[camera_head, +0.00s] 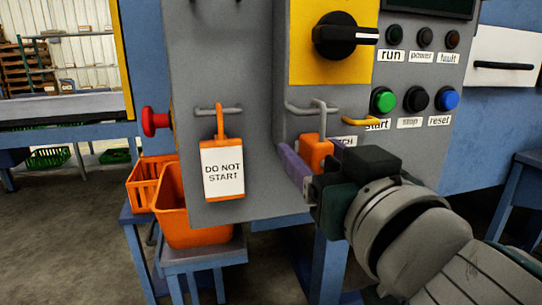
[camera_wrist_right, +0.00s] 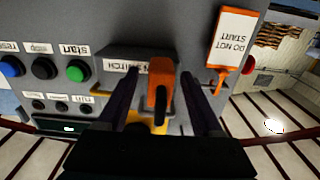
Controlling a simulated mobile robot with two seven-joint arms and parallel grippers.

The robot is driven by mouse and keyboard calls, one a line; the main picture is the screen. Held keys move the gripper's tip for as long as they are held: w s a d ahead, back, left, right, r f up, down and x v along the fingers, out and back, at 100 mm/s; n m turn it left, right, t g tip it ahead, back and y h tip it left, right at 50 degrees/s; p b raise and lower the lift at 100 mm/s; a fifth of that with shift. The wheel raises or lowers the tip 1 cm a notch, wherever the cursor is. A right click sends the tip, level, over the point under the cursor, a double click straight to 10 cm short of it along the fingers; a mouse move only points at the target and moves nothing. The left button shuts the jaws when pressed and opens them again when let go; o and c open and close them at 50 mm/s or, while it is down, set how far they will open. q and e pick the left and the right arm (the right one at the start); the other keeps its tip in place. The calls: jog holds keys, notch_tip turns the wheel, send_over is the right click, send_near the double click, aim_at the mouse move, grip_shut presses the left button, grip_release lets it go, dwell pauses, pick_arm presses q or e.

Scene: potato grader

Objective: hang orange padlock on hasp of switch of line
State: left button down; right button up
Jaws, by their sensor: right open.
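The orange padlock (camera_head: 317,152) is at the panel front, below the switch (camera_head: 345,35), a black knob on a yellow plate. Its grey shackle appears looped over the grey bar hasp (camera_head: 297,108); the exact contact is hard to see. My right gripper (camera_head: 309,148) is open, with its purple fingers on either side of the padlock. In the right wrist view the padlock (camera_wrist_right: 160,88) stands between the two dark fingers, with gaps at both sides. Part of the padlock's lower body is hidden by the gripper in the head view. My left gripper is not in view.
A "DO NOT START" tag (camera_head: 223,170) hangs from another grey bar (camera_head: 218,110) to the left. A yellow hook (camera_head: 360,121) and push buttons (camera_head: 416,99) lie to the right. A red knob (camera_head: 155,121) sticks out left. Orange crates (camera_head: 190,215) stand below.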

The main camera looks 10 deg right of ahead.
jog(key=s+d+f+n+g+p, duration=0.1)
jog(key=s+d+g+p, duration=0.2)
jog(key=s+g+p, duration=0.7)
jog(key=s+d+f+n+g+p, duration=0.1)
jog(key=s+d+f+g+p, duration=0.3)
jog(key=s, duration=1.2)
notch_tip(320, 180, up, 38)
jog(key=a+p, duration=0.1)
jog(key=p, duration=3.4)
jog(key=shift+w+a+r, duration=0.2)
jog(key=shift+a+r, duration=0.05)
jog(key=shift+a, duration=0.1)
